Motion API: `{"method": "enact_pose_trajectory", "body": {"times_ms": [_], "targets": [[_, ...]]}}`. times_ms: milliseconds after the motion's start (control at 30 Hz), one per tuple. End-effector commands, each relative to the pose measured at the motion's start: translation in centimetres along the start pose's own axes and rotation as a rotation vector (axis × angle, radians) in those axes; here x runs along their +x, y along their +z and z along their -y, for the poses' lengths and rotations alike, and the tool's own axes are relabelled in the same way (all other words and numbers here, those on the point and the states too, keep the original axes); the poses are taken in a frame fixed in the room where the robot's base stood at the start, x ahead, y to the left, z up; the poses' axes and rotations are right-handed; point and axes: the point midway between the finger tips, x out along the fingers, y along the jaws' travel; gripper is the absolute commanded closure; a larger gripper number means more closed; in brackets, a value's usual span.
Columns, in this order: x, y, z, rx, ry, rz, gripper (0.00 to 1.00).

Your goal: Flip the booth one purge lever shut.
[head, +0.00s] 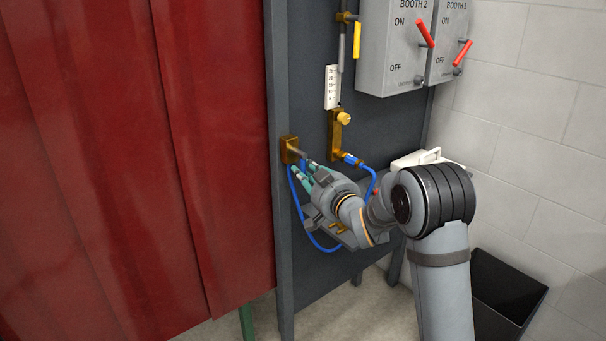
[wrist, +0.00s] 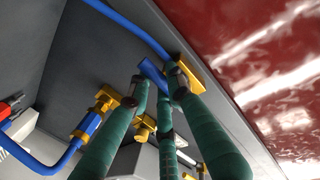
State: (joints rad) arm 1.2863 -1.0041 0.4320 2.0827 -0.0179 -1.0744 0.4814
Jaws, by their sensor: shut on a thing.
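My gripper (head: 311,174), with green fingers, is at a small brass block (head: 289,150) on the edge post of the dark panel. In the wrist view, my gripper's fingertips (wrist: 160,82) close around a short flat blue piece (wrist: 152,71) beside the brass block (wrist: 188,72). This piece looks like a lever, but its far end is hidden by the fingers. A label naming the purge lever is not visible. A yellow lever (head: 357,40) hangs down from a brass fitting higher on the panel, apart from my gripper.
Two grey boxes marked BOOTH 2 (head: 397,18) and BOOTH 1 (head: 456,20) carry red-handled switches at upper right. A blue hose (head: 370,183) loops close to my gripper from a brass valve (head: 337,130). A red curtain (head: 130,150) hangs at left. A black bin (head: 505,290) stands at lower right.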

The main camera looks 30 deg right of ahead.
Motion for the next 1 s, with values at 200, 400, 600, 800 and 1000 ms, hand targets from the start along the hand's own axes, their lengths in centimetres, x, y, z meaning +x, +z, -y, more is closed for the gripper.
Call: {"method": "enact_pose_trajectory", "body": {"times_ms": [200, 400, 600, 800, 1000], "targets": [[0.0, 0.3, 0.2, 0.004, -0.002, 0.008, 0.73], [0.0, 0.2, 0.1, 0.003, -0.001, 0.005, 0.63], [0.0, 0.1, 0.1, 0.002, 0.000, 0.003, 0.63], [-1.5, 0.1, 0.0, 0.001, 0.001, 0.004, 0.63], [-5.6, 0.0, 0.0, 0.001, 0.001, 0.003, 0.63]]}}
